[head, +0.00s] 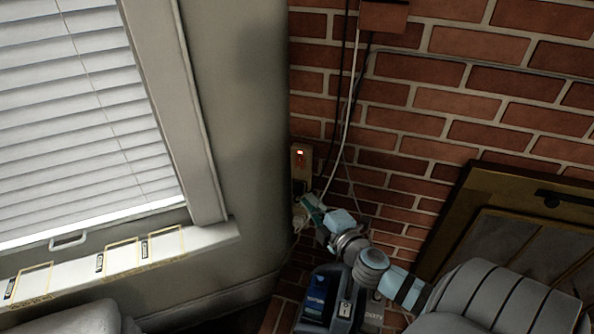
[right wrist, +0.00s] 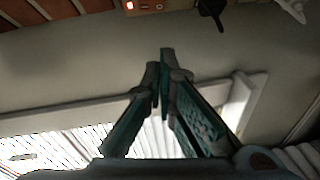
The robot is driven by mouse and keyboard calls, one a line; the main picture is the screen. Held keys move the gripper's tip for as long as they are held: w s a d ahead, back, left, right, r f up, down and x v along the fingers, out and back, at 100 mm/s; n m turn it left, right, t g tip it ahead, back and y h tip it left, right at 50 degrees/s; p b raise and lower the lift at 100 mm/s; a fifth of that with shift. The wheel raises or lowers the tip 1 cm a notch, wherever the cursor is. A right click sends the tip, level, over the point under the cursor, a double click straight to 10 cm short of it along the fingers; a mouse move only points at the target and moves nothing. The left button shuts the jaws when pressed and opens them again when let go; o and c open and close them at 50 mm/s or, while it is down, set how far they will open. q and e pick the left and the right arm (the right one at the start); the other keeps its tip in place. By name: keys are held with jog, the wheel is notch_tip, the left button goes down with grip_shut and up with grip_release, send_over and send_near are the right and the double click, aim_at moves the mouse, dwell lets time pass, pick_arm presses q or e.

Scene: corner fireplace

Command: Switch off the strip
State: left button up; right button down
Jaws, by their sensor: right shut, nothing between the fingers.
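The power strip (head: 301,162) is a narrow tan bar fixed upright on the brick wall near the corner. A red light glows at its upper end. In the right wrist view the strip (right wrist: 150,4) shows only at the top edge, with the lit red switch (right wrist: 130,5) at its left. A black plug (right wrist: 211,8) and a white plug (right wrist: 290,8) are farther right. My right gripper (head: 308,203) is shut and empty, just below the strip's lower part; in its wrist view the fingertips (right wrist: 160,62) meet below the strip, apart from the switch. My left gripper is not in view.
Dark and white cords (head: 347,110) hang down the wall to the strip. A window with blinds (head: 80,110) and a sill with labelled outlines (head: 205,238) are left. A brass-framed fireplace door (head: 450,225) is right. Blue and grey containers (head: 318,295), one marked DIRTY, stand below my right arm.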

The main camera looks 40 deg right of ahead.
jog(key=shift+a+r, duration=0.1)
jog(key=shift+r, duration=0.2)
jog(key=shift+w, duration=0.1)
jog(key=p, duration=0.2)
send_near(300, 163)
jog(key=w+a, duration=0.5)
jog(key=w+d, duration=0.1)
jog(key=d, duration=0.1)
jog(key=w+d+f+b, duration=0.1)
jog(key=d, duration=0.1)
jog(key=shift+w+f, duration=0.15)
jog(key=shift+f, duration=0.05)
jog(key=shift+a, duration=0.1)
